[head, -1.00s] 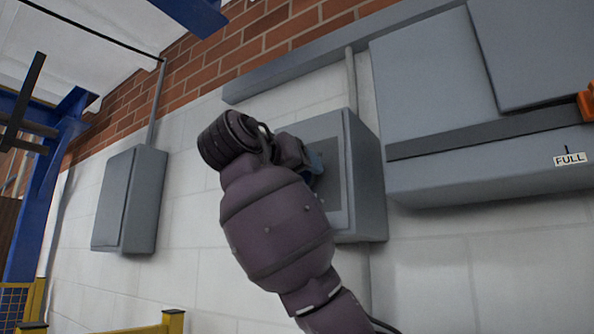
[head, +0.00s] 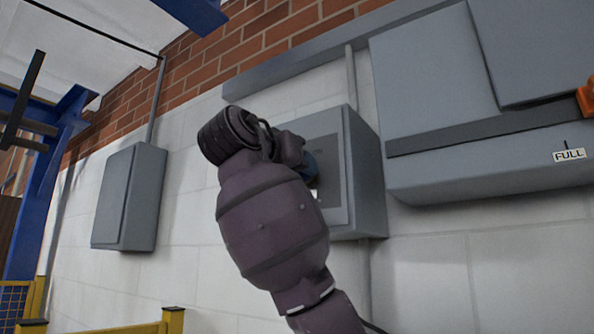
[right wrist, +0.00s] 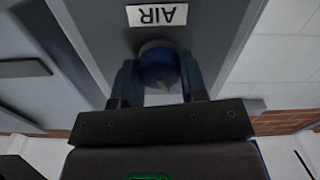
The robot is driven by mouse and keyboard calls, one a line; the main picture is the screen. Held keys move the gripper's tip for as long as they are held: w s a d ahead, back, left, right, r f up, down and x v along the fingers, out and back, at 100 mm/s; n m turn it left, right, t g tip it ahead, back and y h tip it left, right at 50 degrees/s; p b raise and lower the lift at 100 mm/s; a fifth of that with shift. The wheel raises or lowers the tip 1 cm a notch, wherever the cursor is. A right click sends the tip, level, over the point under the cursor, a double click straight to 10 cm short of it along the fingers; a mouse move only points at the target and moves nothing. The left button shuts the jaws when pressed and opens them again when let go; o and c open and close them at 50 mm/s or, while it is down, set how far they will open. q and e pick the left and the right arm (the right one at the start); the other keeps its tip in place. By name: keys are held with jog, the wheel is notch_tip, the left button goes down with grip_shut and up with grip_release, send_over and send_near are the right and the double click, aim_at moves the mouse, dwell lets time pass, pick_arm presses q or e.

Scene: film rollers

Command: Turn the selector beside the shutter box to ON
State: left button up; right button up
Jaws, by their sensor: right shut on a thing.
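A round dark blue knob (right wrist: 158,60) with a small pale pointer mark sits on a grey panel in the right wrist view. A white label reading AIR (right wrist: 157,15) appears upside down beside it. My right gripper (right wrist: 157,70) is shut on the knob, one finger on each side. In the head view my right gripper (head: 309,168) is at the front of a grey wall box (head: 364,175), and my wrist hides most of the knob. My left gripper is not in view.
A large grey cabinet (head: 425,80) with a FULL label (head: 569,155) and an orange part (head: 586,102) stands to the right. A smaller grey box (head: 130,200) hangs on the left wall. Yellow railing (head: 175,320) is low at left.

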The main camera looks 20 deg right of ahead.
jog(key=m, duration=0.2)
jog(key=shift+m, duration=0.3)
jog(key=m, duration=0.2)
jog(key=shift+m, duration=0.3)
jog(key=m, duration=0.3)
jog(key=shift+s+m, duration=0.1)
jog(key=shift+m, duration=0.2)
jog(key=shift+d+m, duration=0.1)
jog(key=shift+m, duration=0.5)
jog(key=o, duration=0.9)
